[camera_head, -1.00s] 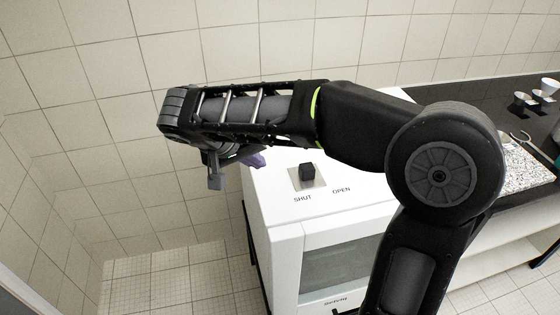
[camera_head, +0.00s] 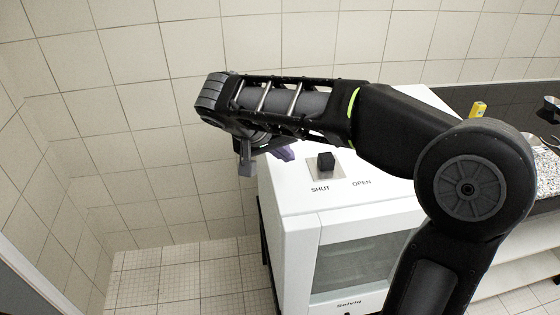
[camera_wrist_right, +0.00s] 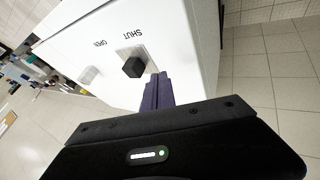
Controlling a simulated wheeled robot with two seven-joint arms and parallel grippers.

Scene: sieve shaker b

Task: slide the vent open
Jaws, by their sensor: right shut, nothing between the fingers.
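In the right wrist view the knob (camera_wrist_right: 134,67) is just beyond and left of the fingertips, with a small gap seeming to show. My right gripper (camera_head: 284,153) is left of the knob in the head view, partly hidden under my wrist. Its purple fingers (camera_wrist_right: 157,91) are shut together and empty. My left gripper is not in view.
The white cabinet (camera_head: 292,235) has a windowed front and free floor to its left. A tiled wall is behind. At right, a dark counter holds a yellow item (camera_head: 478,109), a speckled surface and small cups. My right arm covers part of the cabinet top.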

